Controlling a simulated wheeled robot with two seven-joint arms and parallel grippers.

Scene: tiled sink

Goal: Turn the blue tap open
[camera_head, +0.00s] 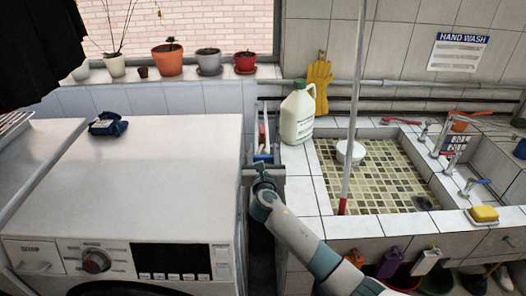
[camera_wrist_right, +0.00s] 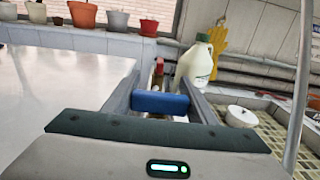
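My right gripper (camera_head: 263,150) is over the narrow gap between the washing machine and the tiled sink, its fingers wide apart and pointing toward the wall. A blue block-like piece (camera_wrist_right: 160,103) lies between the fingers in the right wrist view, spanning most of the space between them; a little blue also shows there in the head view. Whether the fingers touch it, and whether it is a tap handle, I cannot tell. A small red piece (camera_wrist_right: 159,66) is beyond it. A metal sink tap with a blue lever (camera_head: 480,182) stands at the far right. My left gripper is out of view.
The washing machine (camera_head: 150,165) is left of the gap, with a dark blue object (camera_head: 108,123) on top. A white-green jug (camera_head: 297,112) stands on the sink's left corner. A pole (camera_head: 353,110) leans in the basin. Potted plants (camera_head: 168,60) line the sill.

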